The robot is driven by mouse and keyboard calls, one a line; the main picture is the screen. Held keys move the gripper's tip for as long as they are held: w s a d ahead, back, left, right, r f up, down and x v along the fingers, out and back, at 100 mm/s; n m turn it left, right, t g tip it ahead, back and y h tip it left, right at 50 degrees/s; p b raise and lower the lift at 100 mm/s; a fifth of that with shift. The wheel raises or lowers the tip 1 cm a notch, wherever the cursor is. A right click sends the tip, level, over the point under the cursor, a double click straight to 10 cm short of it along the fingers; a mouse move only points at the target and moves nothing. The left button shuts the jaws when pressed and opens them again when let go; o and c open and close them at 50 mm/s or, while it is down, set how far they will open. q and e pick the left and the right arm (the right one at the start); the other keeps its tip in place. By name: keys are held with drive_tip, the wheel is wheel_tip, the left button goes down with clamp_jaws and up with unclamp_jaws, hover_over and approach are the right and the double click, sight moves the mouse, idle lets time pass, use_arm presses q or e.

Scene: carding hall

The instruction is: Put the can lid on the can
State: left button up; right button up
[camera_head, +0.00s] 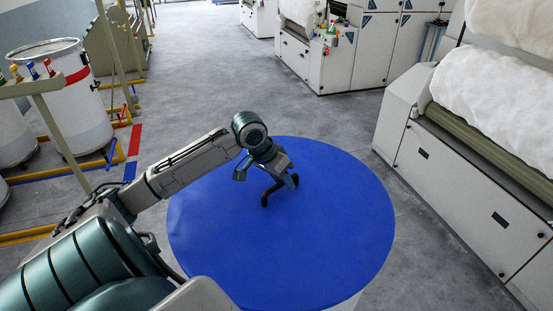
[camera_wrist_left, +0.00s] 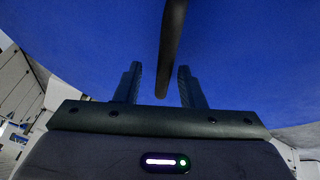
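A large blue disc, the can lid (camera_head: 330,220), fills the middle of the head view and the background of the left wrist view (camera_wrist_left: 250,60). A dark bar handle (camera_head: 266,197) stands on its top. My left gripper (camera_head: 281,178) is over the lid at this handle. In the left wrist view, the handle (camera_wrist_left: 170,45) lies between the two fingers, with a gap visible on each side, so the gripper looks open around it. A pale edge (camera_head: 350,302) shows below the lid's near right side; I cannot tell if it is the can. My right gripper is not in view.
White machines (camera_head: 470,170) line the right side, and more cabinets (camera_head: 350,55) stand at the back. Grey floor (camera_head: 200,90) beyond the lid is clear.

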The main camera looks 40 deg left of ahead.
use_arm(q)
drive_tip(key=shift+a+r, duration=0.1)
drive_tip(key=shift+r, duration=0.35)
drive_tip(key=shift+s+a+r+b, duration=0.1)
drive_tip(key=shift+r+b, duration=0.15)
drive_tip(key=shift+b, duration=0.05)
drive_tip(key=d+b+v, duration=0.1)
drive_tip(key=b+v, duration=0.1)
drive_tip(key=v, duration=0.2)
wheel_tip(320, 180, up, 7)
drive_tip(key=b, duration=0.8)
hover_over(275, 196)
drive_tip(key=s+a, duration=0.2)
drive_tip(key=s, duration=0.1)
drive_tip(key=shift+w+d+f, duration=0.15)
drive_tip(key=shift+d, duration=0.1)
drive_tip(key=shift+w, duration=0.1)
